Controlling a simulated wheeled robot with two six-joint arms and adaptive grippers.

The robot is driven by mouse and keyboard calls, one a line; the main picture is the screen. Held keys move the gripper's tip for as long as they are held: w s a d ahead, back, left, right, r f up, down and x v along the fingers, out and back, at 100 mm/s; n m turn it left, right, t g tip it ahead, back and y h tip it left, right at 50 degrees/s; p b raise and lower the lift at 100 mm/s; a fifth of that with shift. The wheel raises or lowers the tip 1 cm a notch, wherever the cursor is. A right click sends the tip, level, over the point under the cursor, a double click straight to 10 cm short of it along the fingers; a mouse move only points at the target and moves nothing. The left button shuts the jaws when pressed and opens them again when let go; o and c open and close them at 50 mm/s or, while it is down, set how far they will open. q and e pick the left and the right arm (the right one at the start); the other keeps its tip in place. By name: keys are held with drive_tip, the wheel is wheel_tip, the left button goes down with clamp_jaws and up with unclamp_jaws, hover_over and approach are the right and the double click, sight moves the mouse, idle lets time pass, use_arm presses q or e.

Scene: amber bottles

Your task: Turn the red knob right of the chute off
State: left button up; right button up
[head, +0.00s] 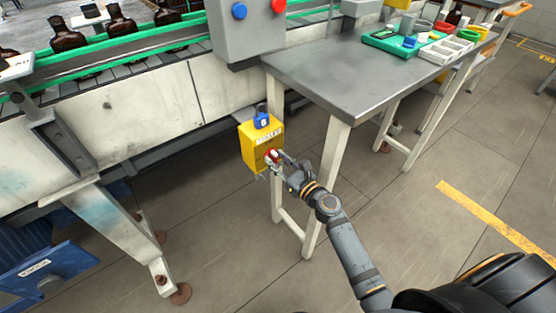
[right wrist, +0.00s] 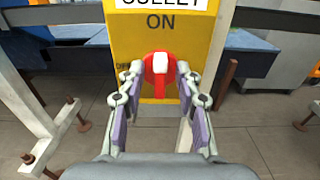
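The red knob (right wrist: 160,70) sits on the front of a yellow box (right wrist: 118,25). Its bar stands upright, with a white patch near the top, below the word ON; a partly covered small label is to its left. In the head view the knob (head: 271,155) shows on the yellow box (head: 252,147) by the table leg. My right gripper (right wrist: 160,80) is open, its fingertips on either side of the knob with a small gap showing at each side. In the head view the right gripper (head: 282,160) is right at the knob. My left gripper is not in view. I cannot make out a chute.
A conveyor (head: 150,105) with amber bottles runs at left. A grey panel (head: 245,35) has blue and red buttons.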

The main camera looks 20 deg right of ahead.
clamp_jaws()
drive_tip(key=shift+f+n+b, duration=0.1)
drive_tip(key=shift+n+b, duration=0.4)
drive_tip(key=shift+n, duration=0.6)
drive_tip(key=shift+n+b, duration=0.35)
drive_tip(key=shift+n, duration=0.55)
drive_tip(key=n+b, duration=0.1)
drive_tip(key=n, duration=0.2)
drive_tip(key=n+b, duration=0.1)
drive_tip(key=n, duration=0.2)
drive_tip(key=shift+s+a+f+b, duration=0.1)
drive_tip(key=shift+a+f+b, duration=0.05)
drive_tip(key=shift+b, duration=0.2)
drive_tip(key=n+b, duration=0.3)
drive_tip(key=n, duration=0.4)
drive_tip(key=shift+a+f, duration=0.1)
drive_tip(key=shift+f, duration=0.05)
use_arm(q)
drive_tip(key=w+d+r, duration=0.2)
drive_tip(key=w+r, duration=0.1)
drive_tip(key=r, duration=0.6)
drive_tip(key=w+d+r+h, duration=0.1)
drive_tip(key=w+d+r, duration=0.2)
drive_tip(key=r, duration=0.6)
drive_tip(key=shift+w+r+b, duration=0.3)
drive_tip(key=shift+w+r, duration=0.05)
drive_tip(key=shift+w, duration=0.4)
use_arm(e)
drive_tip(key=shift+n, duration=0.6)
